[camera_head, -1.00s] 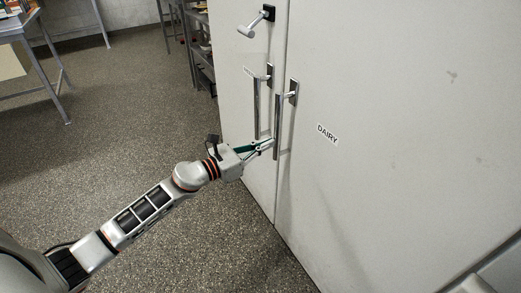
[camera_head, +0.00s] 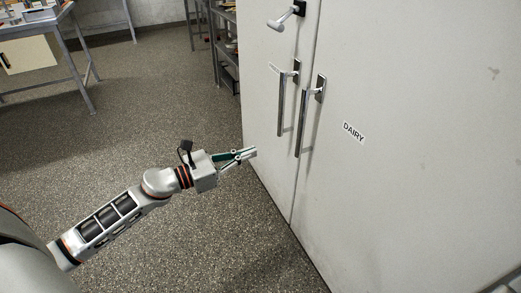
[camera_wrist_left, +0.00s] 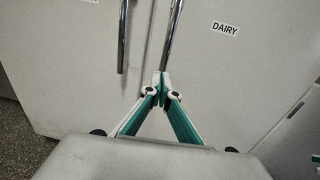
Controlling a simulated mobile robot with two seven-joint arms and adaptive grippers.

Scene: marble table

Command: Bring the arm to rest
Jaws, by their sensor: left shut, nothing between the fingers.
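My left arm comes in from the lower left in the head view. Its gripper (camera_head: 252,153) is shut and empty, in front of the white cabinet doors and apart from the handles. The left wrist view shows the fingertips (camera_wrist_left: 160,77) together, with the handles beyond them. The right door (camera_head: 420,120) has a "DAIRY" label (camera_head: 353,132) and a long vertical metal handle (camera_head: 302,122). The left door (camera_head: 262,60) has a similar handle (camera_head: 282,105). Both doors look closed. My right gripper is not in view.
A latch lever (camera_head: 285,20) sticks out high on the left door. A metal table (camera_head: 35,28) stands at the far upper left, and a shelf rack (camera_head: 222,45) stands beyond the cabinet. The speckled floor (camera_head: 150,110) between them is open.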

